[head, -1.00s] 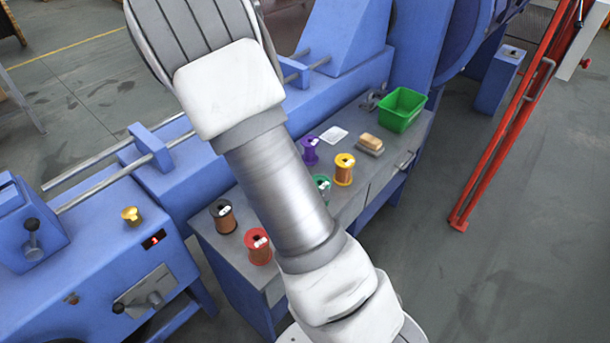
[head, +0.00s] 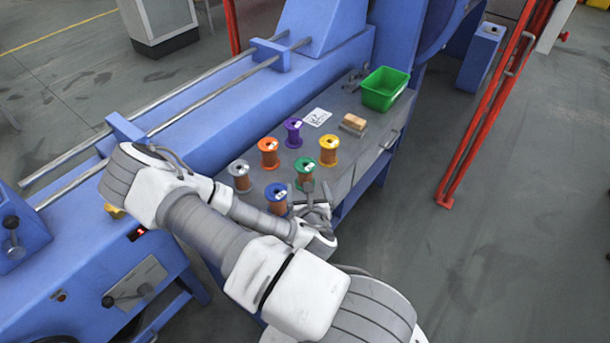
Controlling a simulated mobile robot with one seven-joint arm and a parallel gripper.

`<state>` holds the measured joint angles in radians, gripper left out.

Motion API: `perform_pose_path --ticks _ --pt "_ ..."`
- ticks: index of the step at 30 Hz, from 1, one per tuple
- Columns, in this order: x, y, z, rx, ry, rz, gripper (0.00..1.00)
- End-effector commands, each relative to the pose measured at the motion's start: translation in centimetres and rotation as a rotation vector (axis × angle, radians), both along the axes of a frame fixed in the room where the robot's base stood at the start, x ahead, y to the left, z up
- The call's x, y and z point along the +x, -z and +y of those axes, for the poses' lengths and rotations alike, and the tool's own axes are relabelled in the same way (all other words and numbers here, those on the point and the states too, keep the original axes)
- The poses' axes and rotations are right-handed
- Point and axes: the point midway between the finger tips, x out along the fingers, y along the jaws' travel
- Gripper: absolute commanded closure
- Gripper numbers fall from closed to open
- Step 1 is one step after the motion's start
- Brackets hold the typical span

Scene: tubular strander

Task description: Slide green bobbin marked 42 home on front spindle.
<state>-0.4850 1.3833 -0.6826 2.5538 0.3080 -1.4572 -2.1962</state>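The green bobbin (head: 305,168), wound with copper-coloured wire, stands upright on the grey bench top among other bobbins. The mark on its white label is too small to read. My gripper (head: 313,188) is just in front of the green bobbin, low over the bench. Its fingers look spread apart, with nothing clearly between them. I cannot tell whether a finger touches the bobbin. I cannot make out the front spindle; my arm covers part of the blue machine and the bench's near end.
Blue (head: 276,194), grey-white (head: 240,172), orange (head: 268,150), purple (head: 293,130) and yellow (head: 328,148) bobbins stand close around. A red frame (head: 480,120) stands right over open floor.

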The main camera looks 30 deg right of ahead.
Motion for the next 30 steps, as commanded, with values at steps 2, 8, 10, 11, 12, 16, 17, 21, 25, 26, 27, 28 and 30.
perform_pose_path --ticks 2,8,10,11,12,16,17,21,25,26,27,28,30 --pt "0.5 0.7 -0.2 0.001 0.0 -0.004 0.0" --pt "1.5 1.3 -0.8 0.003 0.003 -0.005 0.0" --pt "1.8 1.4 -1.1 0.003 0.004 -0.004 0.0" --pt "2.1 1.6 -1.2 0.004 0.004 -0.006 0.0" --pt "2.5 1.8 -1.4 0.004 0.005 -0.005 0.0" --pt "3.5 2.2 -2.0 0.004 0.005 -0.005 0.0" --pt "3.8 2.3 -2.1 0.005 0.004 -0.005 0.0" --pt "4.3 2.5 -2.2 0.004 0.001 -0.005 0.0" --pt "4.8 2.6 -2.3 0.003 0.0 -0.006 0.0" --pt "4.9 2.6 -2.3 0.003 0.0 -0.006 0.0" --pt "5.0 2.7 -2.4 0.003 0.0 -0.005 0.0" --pt "5.1 2.7 -2.4 0.004 0.0 -0.007 0.0" --pt "5.2 2.8 -2.5 0.004 0.0 -0.007 0.0"
